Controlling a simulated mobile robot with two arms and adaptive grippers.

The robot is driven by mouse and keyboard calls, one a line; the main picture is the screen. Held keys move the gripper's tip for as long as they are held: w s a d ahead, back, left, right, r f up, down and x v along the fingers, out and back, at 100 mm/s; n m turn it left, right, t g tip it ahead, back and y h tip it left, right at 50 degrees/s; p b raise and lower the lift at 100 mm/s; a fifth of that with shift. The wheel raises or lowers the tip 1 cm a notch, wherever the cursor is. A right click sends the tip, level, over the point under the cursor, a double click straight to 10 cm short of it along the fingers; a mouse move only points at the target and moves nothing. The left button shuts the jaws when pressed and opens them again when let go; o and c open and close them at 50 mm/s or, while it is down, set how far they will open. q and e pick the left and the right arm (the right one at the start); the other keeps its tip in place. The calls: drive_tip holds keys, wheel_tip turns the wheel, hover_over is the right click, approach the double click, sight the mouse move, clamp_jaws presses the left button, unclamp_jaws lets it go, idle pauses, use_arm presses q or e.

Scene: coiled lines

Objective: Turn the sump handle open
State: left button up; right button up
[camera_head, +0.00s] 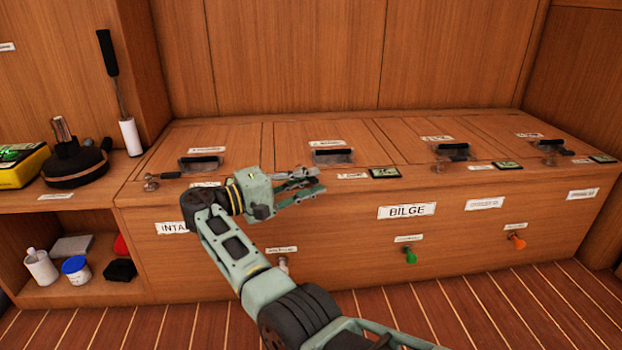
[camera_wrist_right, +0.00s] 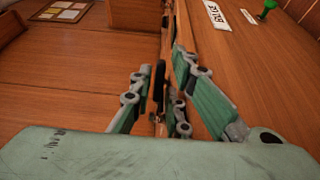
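My right gripper (camera_head: 318,181) is at the front top edge of the long wooden locker, above and left of the BILGE plate (camera_head: 407,211). In the right wrist view its fingers (camera_wrist_right: 160,72) are apart. A thin dark and metallic part (camera_wrist_right: 158,92) shows between them; I cannot tell what it is or whether they touch it. A metal-ended lever (camera_head: 152,184) lies at the locker's left front edge, and a similar one (camera_head: 548,158) is at the right. The small labels are unreadable, so I cannot tell which handle is the sump's. My left gripper is out of view.
The locker front (camera_head: 345,225) carries a green knob (camera_head: 410,256) and an orange knob (camera_head: 516,241). Black lid handles (camera_head: 332,156) stand along the top. A shelf (camera_head: 75,202) at left holds a yellow box, a dark round object and containers. The striped floor is clear.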

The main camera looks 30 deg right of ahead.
drive_tip(key=a, duration=0.6)
drive_tip(key=shift+a, duration=0.2)
drive_tip(key=shift+s, duration=0.1)
